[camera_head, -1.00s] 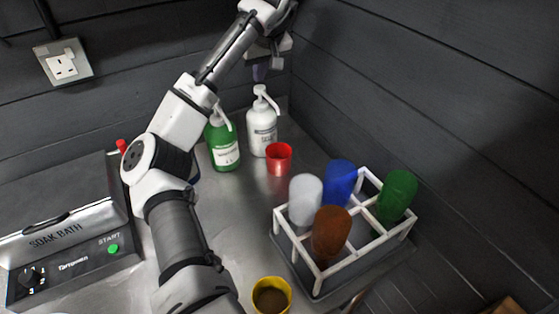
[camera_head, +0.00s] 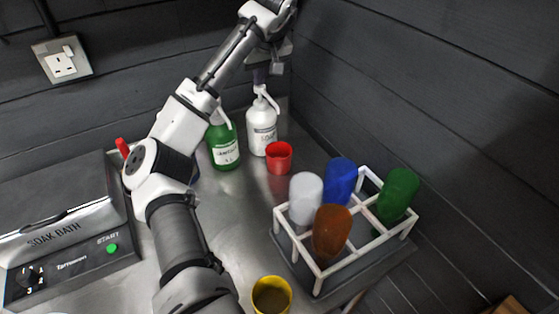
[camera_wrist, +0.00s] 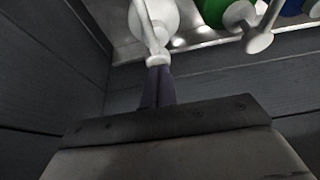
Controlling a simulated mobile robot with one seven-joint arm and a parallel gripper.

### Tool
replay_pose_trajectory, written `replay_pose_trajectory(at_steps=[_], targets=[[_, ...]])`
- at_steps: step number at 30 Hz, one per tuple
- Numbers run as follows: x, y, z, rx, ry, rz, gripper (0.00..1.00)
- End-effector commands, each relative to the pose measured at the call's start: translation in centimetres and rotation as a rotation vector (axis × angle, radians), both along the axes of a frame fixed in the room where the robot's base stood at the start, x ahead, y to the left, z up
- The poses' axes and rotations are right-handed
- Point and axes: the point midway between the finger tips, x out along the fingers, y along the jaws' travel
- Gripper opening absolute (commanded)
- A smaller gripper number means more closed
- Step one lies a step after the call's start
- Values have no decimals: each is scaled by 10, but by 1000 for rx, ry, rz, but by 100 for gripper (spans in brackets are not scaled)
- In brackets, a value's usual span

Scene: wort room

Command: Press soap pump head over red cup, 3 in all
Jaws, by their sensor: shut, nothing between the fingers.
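The white soap bottle (camera_head: 262,132) stands at the back of the metal counter with its pump head (camera_head: 262,92) on top. The red cup (camera_head: 279,157) stands upright on the counter in front of it, near its spout side. My gripper (camera_head: 260,76) is shut and empty, pointing down right above the pump head. In the wrist view the fingertips of my gripper (camera_wrist: 158,72) meet the white pump head (camera_wrist: 157,60), touching or nearly so. The inside of the red cup is only partly visible, and I cannot tell its contents.
A green pump bottle (camera_head: 224,147) stands just left of the soap bottle. A white rack (camera_head: 300,262) with several upturned coloured cups is at right. A yellow cup (camera_head: 271,296) stands in front. Dark walls close in behind.

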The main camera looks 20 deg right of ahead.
Motion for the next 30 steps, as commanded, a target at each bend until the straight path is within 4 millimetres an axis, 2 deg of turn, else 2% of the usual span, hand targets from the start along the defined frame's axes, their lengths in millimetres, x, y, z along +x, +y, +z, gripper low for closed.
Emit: replay_pose_trajectory(at_steps=[15,23,30], targets=[[0,0,-21,1,4,-1,0],[0,0,-20,1,5,0,0],[-1,0,-11,1,6,-1,0]])
